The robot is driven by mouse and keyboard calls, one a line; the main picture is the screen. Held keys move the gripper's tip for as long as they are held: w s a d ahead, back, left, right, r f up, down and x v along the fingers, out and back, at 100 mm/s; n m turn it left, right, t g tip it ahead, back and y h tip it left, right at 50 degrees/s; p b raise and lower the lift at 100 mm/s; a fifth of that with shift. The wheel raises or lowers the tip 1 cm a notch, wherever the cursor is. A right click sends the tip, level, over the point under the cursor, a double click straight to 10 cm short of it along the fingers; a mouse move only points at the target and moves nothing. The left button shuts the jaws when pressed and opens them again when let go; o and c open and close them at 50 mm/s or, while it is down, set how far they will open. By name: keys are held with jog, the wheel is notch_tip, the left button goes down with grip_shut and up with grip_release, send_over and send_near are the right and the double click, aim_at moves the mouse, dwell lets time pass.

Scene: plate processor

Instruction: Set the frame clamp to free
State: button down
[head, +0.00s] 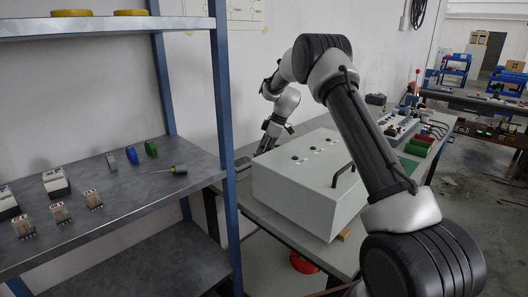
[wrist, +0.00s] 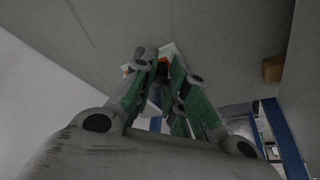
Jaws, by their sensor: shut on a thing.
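In the wrist view, the two green-padded fingers of my gripper (wrist: 162,85) close in around a small white-and-orange part (wrist: 134,68), with something dark between the tips. Most of this part is hidden by the fingers, and I cannot tell for sure whether it is the frame clamp. In the head view, my gripper (head: 266,145) reaches down behind the far left end of a large pale box (head: 310,190) with a dark handle and several dark knobs on top. What it holds is hidden there. The frame clamp is not clearly visible in the head view.
A blue-posted shelf (head: 140,205) stands close on the left, holding relays, small modules and a screwdriver (head: 178,171). The pale box stands on a grey bench (head: 262,216) against the wall. A small brown block (wrist: 273,69) shows at right in the wrist view.

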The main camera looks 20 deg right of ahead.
jog(key=c, duration=1.4)
grip_release()
jog(key=shift+r, duration=0.1)
jog(key=v, duration=1.2)
jog(key=s+d+r+m+t+h, duration=0.1)
jog(key=s+r+m, duration=0.3)
jog(key=s+r, duration=0.6)
jog(key=s+d+r+m+h, duration=0.1)
jog(key=s+d+r+m, duration=0.15)
jog(key=s+r, duration=0.75)
jog(key=s+f+m, duration=0.2)
jog(key=s+f, duration=0.1)
jog(key=s, duration=0.7)
jog(key=s+d+f+m+t+h, duration=0.1)
jog(key=s+f+m, duration=0.2)
jog(key=s, duration=0.7)
jog(key=s+d+f+m+t+h, duration=0.1)
jog(key=s+f+m, duration=0.2)
jog(key=s, duration=0.7)
jog(key=shift+d+f, duration=0.25)
